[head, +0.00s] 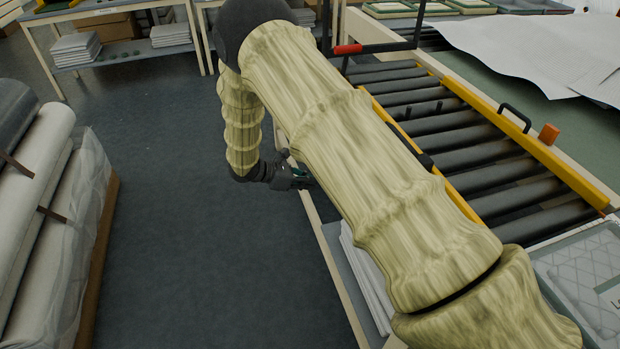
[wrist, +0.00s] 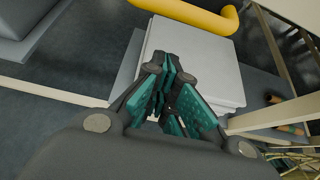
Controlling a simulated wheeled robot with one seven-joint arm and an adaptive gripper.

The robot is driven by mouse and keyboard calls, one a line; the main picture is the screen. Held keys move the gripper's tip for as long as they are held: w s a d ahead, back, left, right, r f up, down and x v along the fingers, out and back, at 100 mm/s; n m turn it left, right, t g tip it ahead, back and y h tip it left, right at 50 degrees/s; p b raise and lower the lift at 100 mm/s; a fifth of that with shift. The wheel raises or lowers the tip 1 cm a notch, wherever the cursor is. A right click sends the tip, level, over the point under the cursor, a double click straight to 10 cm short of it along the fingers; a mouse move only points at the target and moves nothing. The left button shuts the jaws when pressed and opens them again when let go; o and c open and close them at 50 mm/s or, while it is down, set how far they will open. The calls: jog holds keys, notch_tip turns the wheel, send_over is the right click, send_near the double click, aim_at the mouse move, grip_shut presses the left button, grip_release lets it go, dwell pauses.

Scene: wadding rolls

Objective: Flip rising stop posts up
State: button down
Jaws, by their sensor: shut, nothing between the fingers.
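The roller conveyor (head: 490,155) has dark rollers between yellow side rails, right of my arm in the head view. Two short dark pegs (head: 439,106) stand up among the rollers; I cannot tell whether they are the stop posts. Part of the conveyor is hidden behind my arm. My gripper (head: 298,181) hangs beyond the bench's left edge, low beside it and away from the rollers. In the wrist view my gripper (wrist: 168,92) has its teal-padded fingers shut with nothing between them.
A black frame with a red grip (head: 347,49) stands at the conveyor's far end. White stacked sheets (wrist: 195,60) lie below my gripper.

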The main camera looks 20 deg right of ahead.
jog(key=v, duration=0.9)
jog(key=shift+a+b, duration=0.4)
jog(key=shift+a, duration=0.1)
